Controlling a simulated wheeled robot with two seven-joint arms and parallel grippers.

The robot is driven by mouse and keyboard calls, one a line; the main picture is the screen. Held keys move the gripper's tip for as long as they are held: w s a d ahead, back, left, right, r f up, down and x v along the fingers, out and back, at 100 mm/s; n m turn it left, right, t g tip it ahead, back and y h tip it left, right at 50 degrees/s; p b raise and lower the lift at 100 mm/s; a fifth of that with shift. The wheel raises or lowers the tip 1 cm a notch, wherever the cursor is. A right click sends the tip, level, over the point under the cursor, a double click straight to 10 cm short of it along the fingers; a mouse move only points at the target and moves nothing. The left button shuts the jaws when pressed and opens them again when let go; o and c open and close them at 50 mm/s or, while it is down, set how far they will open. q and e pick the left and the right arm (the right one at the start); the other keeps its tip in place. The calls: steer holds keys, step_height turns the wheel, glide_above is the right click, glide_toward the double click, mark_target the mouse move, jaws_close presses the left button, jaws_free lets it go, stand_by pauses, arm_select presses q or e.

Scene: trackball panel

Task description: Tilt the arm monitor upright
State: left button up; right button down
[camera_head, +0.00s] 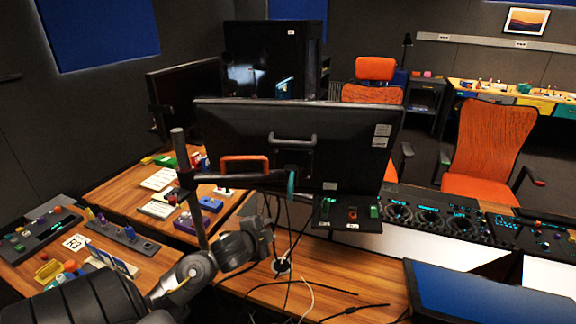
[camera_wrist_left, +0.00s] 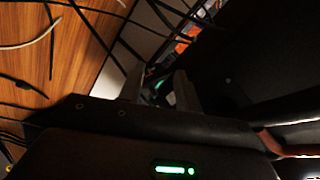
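The arm monitor (camera_head: 345,130) shows its black back in the head view, leaning on its mount above the desk. A black handle (camera_head: 293,137) and an orange handle (camera_head: 244,160) are on its back. A dark pole with a side arm (camera_head: 195,200) stands in front of it. My left gripper (camera_head: 260,228) is below and left of the monitor, apart from both handles. In the left wrist view its two fingers (camera_wrist_left: 158,88) stand apart with nothing held between them. My right gripper is out of view.
Loose cables (camera_head: 290,275) hang and lie on the wooden desk below the monitor. A small button box (camera_head: 348,214) sits under its lower edge. Consoles (camera_head: 425,215) fill the right, and another screen (camera_head: 490,290) is at lower right. Control panels (camera_head: 120,240) are at left.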

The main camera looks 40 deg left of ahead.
arm_select(q)
step_height(320, 180, up, 16)
steer(key=w+f+m+t, duration=0.1)
steer(key=m+t, duration=0.2)
steer(key=m, duration=0.1)
steer(key=m+t, duration=0.2)
glide_toward(286, 144)
steer(key=w, duration=0.3)
steer(key=w+a+p, duration=0.1)
steer(key=w, duration=0.2)
steer(key=w+a, duration=0.1)
steer(key=w, duration=0.3)
steer(key=shift+f+p, duration=0.2)
steer(key=shift+p, duration=0.15)
steer(key=shift+w, duration=0.35)
jaws_close()
